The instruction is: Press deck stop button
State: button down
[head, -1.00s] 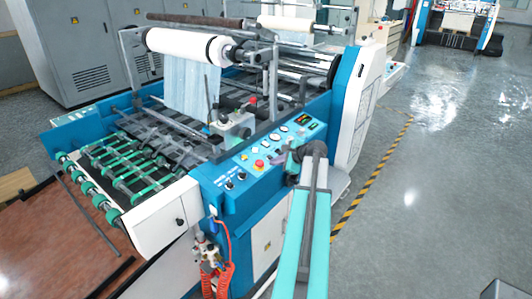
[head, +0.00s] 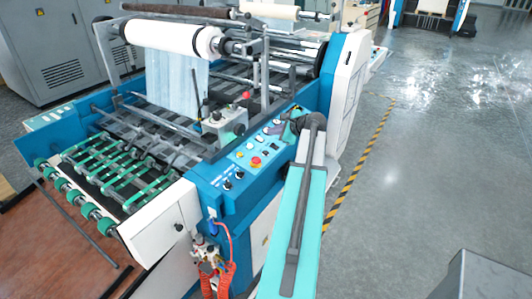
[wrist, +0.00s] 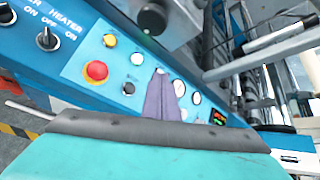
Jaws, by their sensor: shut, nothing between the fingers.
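A red mushroom button with a yellow base (head: 256,161) sits on the light blue control panel (head: 236,168) on the machine's side. The button is also left of centre in the wrist view (wrist: 97,72). No label naming it as the deck stop can be read. My gripper (wrist: 163,92) shows as purple-grey fingers, shut and empty, pointing at the panel. In the wrist view it is to the right of the red button and apart from it. It overlaps the panel near the gauges; whether it touches the panel cannot be told. In the head view my arm hides part of the panel's right end.
A yellow button (wrist: 109,40), a white button (wrist: 137,58) and a black knob (wrist: 128,88) sit close to the red one. Heater knobs (wrist: 47,38) are at left. A grey metal block (head: 223,120) stands above the panel. Open floor (head: 400,190) is at right.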

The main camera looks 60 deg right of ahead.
jog(key=shift+f, duration=0.1)
jog(key=b, duration=0.4)
send_over(266, 153)
jog(key=s, duration=0.3)
jog(key=shift+w+f, duration=0.15)
jog(key=shift+f, duration=1.35)
jog(key=shift+w+f, duration=0.1)
jog(key=shift+f, duration=1.35)
jog(key=shift+w+f+b, duration=0.15)
jog(key=shift+f+b, duration=0.15)
jog(key=shift+f, duration=0.35)
jog(key=shift+w+f+b, duration=0.15)
jog(key=shift+f+b, duration=0.15)
jog(key=shift+f, duration=0.45)
jog(key=shift+w+f, duration=0.1)
jog(key=shift+f, duration=0.15)
jog(key=shift+w+f+b, duration=0.1)
jog(key=shift+f+b, duration=0.2)
jog(key=shift+f, duration=0.15)
jog(key=shift+r, duration=0.2)
jog(key=shift+s+r+p, duration=0.2)
jog(key=shift+r+p, duration=0.4)
jog(key=shift+r, duration=0.05)
jog(key=shift+r, duration=0.1)
